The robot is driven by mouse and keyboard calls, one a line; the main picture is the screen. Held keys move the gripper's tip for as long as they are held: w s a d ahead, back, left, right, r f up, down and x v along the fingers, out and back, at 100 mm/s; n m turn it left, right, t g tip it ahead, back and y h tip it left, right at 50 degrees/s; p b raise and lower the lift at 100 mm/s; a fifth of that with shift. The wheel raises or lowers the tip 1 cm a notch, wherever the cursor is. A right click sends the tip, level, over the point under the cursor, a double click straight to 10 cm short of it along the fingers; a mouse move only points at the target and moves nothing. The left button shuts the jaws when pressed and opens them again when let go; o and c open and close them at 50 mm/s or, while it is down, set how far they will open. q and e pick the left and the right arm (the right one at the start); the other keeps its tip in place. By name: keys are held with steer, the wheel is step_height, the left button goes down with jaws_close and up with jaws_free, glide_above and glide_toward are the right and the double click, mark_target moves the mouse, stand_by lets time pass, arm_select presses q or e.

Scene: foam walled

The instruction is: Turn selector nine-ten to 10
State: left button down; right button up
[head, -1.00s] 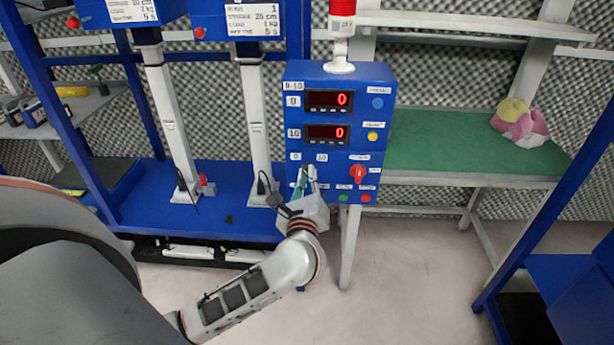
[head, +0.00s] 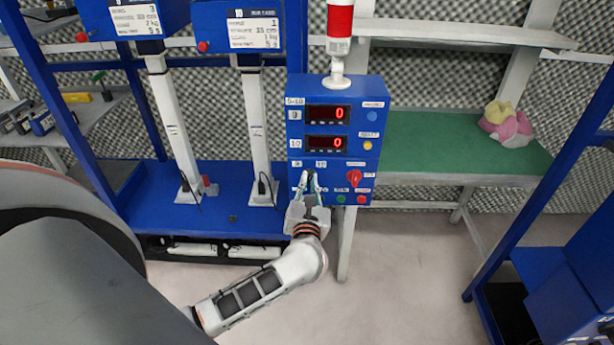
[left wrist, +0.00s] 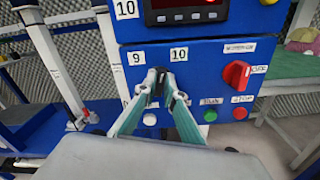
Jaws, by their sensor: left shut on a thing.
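The blue control box (head: 345,92) carries two red displays that read 0. The black nine-ten selector (left wrist: 157,84) sits low on it, between the labels 9 (left wrist: 136,58) and 10 (left wrist: 179,54) in the left wrist view. My left gripper (head: 311,180) is at the box's lower left. In the left wrist view the fingertips (left wrist: 158,82) are shut on the selector, one on each side. The fingers hide most of the knob, so I cannot tell which number it points to. My right gripper is not in view.
A red rotary switch (head: 353,178) is right of the selector, with a green button (head: 341,198) and a red button (head: 361,199) below. A white button (left wrist: 150,119) lies just under my fingers. A green-topped table (head: 450,150) with a coloured cloth (head: 507,124) stands right.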

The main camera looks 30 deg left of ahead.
arm_select(q)
steer(key=shift+m+p, duration=0.9)
steer(key=shift+m, duration=0.5)
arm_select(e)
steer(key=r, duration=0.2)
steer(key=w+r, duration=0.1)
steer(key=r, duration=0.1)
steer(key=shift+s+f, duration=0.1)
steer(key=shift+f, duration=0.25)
arm_select(q)
steer(key=c, duration=2.1)
jaws_free()
steer(key=shift+c, duration=0.2)
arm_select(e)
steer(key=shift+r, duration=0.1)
